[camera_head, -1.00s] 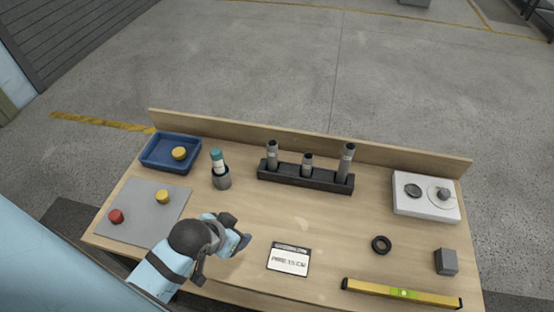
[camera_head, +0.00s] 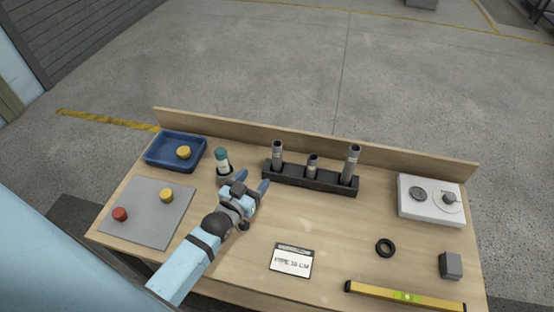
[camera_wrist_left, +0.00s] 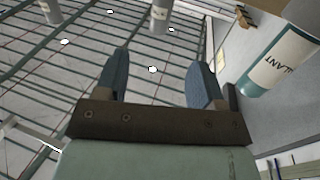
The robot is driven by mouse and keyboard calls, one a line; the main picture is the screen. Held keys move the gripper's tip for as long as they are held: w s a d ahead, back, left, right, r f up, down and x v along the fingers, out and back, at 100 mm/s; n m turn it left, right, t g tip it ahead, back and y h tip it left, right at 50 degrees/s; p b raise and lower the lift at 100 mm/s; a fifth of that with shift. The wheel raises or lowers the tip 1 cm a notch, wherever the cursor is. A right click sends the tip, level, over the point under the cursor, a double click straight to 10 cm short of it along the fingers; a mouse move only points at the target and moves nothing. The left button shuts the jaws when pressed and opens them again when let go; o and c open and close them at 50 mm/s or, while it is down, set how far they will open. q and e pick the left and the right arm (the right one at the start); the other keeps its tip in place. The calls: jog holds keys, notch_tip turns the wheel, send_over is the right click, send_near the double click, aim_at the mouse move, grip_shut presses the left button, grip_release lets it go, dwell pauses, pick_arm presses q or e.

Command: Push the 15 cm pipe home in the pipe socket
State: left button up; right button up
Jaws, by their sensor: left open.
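A dark block (camera_head: 312,183) near the back of the table holds three upright grey pipes: a left pipe (camera_head: 277,155), a short middle pipe (camera_head: 312,165) and a tall right pipe (camera_head: 352,160). I cannot tell which is the 15 cm one or how deep each sits. A card (camera_head: 291,259) reads like "PIPE 15 CM". My left gripper (camera_head: 252,182) is open and empty, in front of the block's left end and right of the sealant tube. In the left wrist view, its fingers (camera_wrist_left: 158,80) are apart with nothing between them. Pipe ends (camera_wrist_left: 160,14) show at the top there.
The sealant tube (camera_head: 222,160) stands in a grey cup close to my left gripper; it also shows in the wrist view (camera_wrist_left: 280,65). A blue tray (camera_head: 160,163), grey mat (camera_head: 140,220), white box (camera_head: 425,211), black ring (camera_head: 384,248) and yellow level (camera_head: 405,297) lie around.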

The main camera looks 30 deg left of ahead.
aim_at(274, 150)
pick_arm(q)
jog(key=w+p, duration=0.1)
jog(key=w, duration=0.7)
jog(key=shift+w+a, duration=0.1)
jog(key=shift+w, duration=0.3)
jog(key=w, duration=0.1)
jog(key=w+p, duration=0.1)
jog(key=w, duration=0.2)
jog(key=shift+w+r+p, duration=0.1)
jog(key=shift+r+p, duration=0.2)
jog(key=shift+p, duration=0.05)
jog(key=shift+w+f, duration=0.1)
jog(key=shift+w, duration=0.4)
grip_shut()
